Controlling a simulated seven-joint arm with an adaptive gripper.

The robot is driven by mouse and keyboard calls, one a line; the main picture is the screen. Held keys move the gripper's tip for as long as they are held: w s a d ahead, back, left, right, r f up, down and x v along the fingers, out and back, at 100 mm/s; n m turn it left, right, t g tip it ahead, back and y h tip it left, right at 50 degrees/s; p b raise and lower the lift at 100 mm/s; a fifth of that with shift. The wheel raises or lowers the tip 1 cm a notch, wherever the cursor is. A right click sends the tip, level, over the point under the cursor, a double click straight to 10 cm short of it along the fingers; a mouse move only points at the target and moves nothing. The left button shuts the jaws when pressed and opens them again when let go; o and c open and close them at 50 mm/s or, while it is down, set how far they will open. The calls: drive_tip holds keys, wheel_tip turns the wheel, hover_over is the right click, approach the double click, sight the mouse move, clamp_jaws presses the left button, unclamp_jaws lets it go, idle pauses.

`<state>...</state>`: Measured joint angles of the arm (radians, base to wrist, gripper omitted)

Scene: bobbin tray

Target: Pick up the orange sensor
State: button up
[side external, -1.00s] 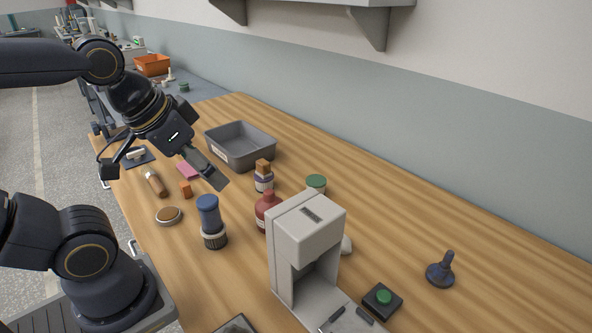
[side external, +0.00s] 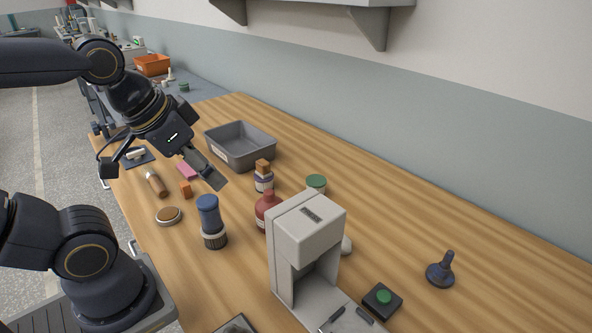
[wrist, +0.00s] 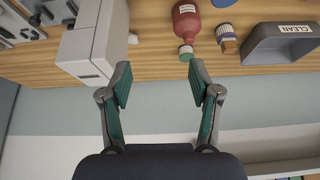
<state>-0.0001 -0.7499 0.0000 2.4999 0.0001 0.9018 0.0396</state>
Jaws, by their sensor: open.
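The orange sensor looks to be the small orange block (side external: 186,189) on the wooden bench in the side view, between the pink block and the round brown-topped disc. My gripper (side external: 212,180) is above the bench, to the right of the block and apart from it. In the wrist view my gripper (wrist: 160,78) shows two spread fingers with nothing between them. The orange block does not show in the wrist view.
A grey bin (side external: 238,163) stands behind my gripper. A blue-topped cylinder (side external: 208,217), a red bottle (side external: 268,205), a brown-capped bottle (side external: 263,181) and a grey machine (side external: 308,236) stand nearby. A brown-handled tool (side external: 155,183) lies left of the block.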

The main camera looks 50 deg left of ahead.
drive_tip(key=w+a+r+m, duration=0.4)
drive_tip(key=w+r, duration=0.1)
drive_tip(key=w, duration=0.1)
drive_tip(key=n+g, duration=0.4)
drive_tip(key=g, duration=0.2)
hover_over(184, 183)
wheel_tip(184, 183, down, 14)
wheel_tip(184, 183, down, 11)
drive_tip(key=shift+d+f, duration=0.1)
wheel_tip(184, 183, down, 6)
drive_tip(key=shift+r, duration=0.15)
